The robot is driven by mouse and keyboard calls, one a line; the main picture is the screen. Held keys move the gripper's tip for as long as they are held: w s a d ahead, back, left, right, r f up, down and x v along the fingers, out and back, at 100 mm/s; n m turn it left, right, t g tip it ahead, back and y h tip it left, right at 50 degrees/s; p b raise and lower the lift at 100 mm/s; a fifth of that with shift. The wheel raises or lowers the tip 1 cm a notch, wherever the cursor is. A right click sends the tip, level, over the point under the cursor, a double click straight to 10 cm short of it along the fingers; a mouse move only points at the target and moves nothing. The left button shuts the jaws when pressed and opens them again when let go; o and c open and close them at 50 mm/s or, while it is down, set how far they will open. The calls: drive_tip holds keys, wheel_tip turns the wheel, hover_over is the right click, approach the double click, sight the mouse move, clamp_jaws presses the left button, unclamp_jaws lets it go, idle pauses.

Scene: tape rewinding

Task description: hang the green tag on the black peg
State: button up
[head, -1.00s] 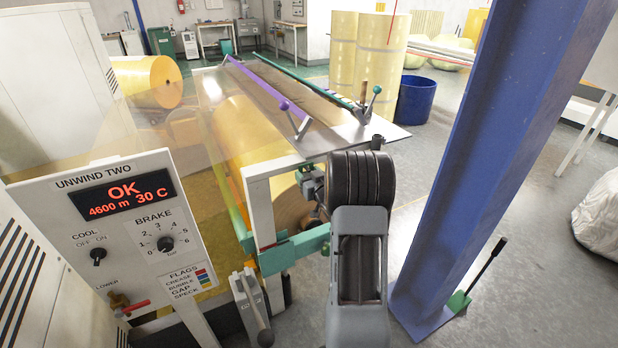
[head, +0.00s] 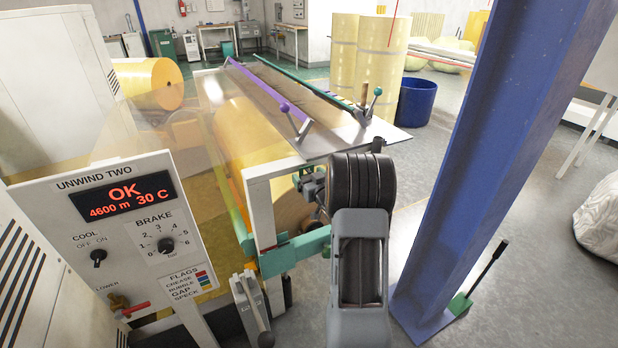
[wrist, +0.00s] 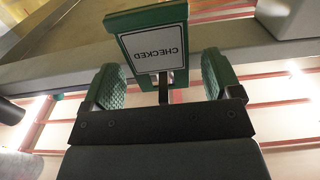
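The green tag (wrist: 150,42) shows in the wrist view, its white label reading CHECKED upside down. It sits just beyond my gripper (wrist: 163,78). The two green-padded fingers stand wide apart, one to each side, with clear gaps to the tag's lower part. A narrow dark piece (wrist: 163,90) shows below the tag between the fingers; I cannot tell whether it is the black peg or whether the tag hangs on it. In the head view my gripper (head: 312,185) is beside the machine's white end post, mostly hidden by my arm. I cannot make out the tag there.
A control panel (head: 125,215) reading OK stands at the left. A teal bracket (head: 292,250) crosses the white post (head: 258,208). A blue column (head: 480,150) rises close on the right. The grey floor between the column and the machine is partly clear.

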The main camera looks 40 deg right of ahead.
drive_tip(key=s, duration=0.4)
drive_tip(key=s+a, duration=0.1)
drive_tip(key=s, duration=0.4)
drive_tip(key=s+a, duration=0.1)
drive_tip(key=s, duration=0.3)
drive_tip(key=shift+s+b, duration=0.35)
drive_tip(key=s+d+f+m+g+h, duration=0.2)
drive_tip(key=s+d+f+g, duration=0.15)
drive_tip(key=f+g, duration=0.35)
drive_tip(key=s+a+m+g+p, duration=0.1)
drive_tip(key=s+a+g+p, duration=0.15)
drive_tip(key=s+g, duration=0.2)
drive_tip(key=s+a+r+n+g+y+p, duration=0.1)
drive_tip(key=a+r+p, duration=0.1)
drive_tip(key=a+r, duration=0.5)
drive_tip(key=s+a+r+n+y+p, duration=0.2)
drive_tip(key=a+r+p, duration=0.1)
drive_tip(key=a+r, duration=0.4)
drive_tip(key=s+a+r+n+g+y+p, duration=0.1)
drive_tip(key=s+a+r+p, duration=0.1)
drive_tip(key=a+r, duration=0.5)
drive_tip(key=shift+a+n+g+y+p, duration=0.3)
drive_tip(key=shift+a+n+g+p, duration=0.15)
drive_tip(key=shift+a, duration=2.15)
